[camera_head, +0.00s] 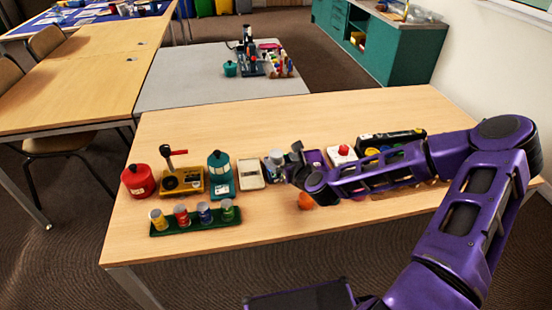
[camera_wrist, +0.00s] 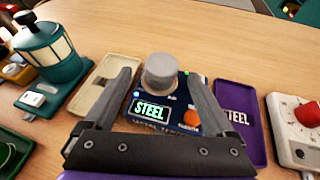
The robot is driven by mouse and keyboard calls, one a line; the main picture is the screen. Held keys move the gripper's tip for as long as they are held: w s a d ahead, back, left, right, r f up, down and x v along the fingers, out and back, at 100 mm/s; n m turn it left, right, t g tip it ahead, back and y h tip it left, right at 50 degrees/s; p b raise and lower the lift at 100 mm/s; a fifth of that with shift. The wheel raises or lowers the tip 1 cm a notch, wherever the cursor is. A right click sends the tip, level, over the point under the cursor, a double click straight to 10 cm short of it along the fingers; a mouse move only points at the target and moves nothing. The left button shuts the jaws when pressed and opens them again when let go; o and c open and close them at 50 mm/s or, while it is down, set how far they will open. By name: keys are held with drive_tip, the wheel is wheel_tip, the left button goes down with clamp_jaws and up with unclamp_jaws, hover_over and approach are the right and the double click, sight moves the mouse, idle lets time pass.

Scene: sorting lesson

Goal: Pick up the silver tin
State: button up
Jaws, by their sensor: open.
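The silver tin (camera_wrist: 160,72) is a short grey cylinder with a wider base, standing upright on a dark blue device (camera_wrist: 152,110) whose lit display reads STEEL. My gripper (camera_wrist: 160,78) is open, with one finger to the left and one to the right of the tin in the wrist view. Gaps show between the tin and both fingers, and the tin is not gripped. In the head view my gripper (camera_head: 296,160) is over the middle of the wooden table (camera_head: 340,222), and the tin is partly hidden beside it.
A beige tray (camera_wrist: 105,85) lies left of the device and a purple tray marked STEEL (camera_wrist: 240,130) lies right. A green lantern (camera_wrist: 50,55) and a white box with a red knob (camera_wrist: 305,112) stand farther out. The table beyond the tin is clear.

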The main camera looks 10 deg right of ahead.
sight(279, 159)
drive_tip(key=shift+x, duration=1.5)
drive_tip(key=shift+d, duration=0.1)
clamp_jaws()
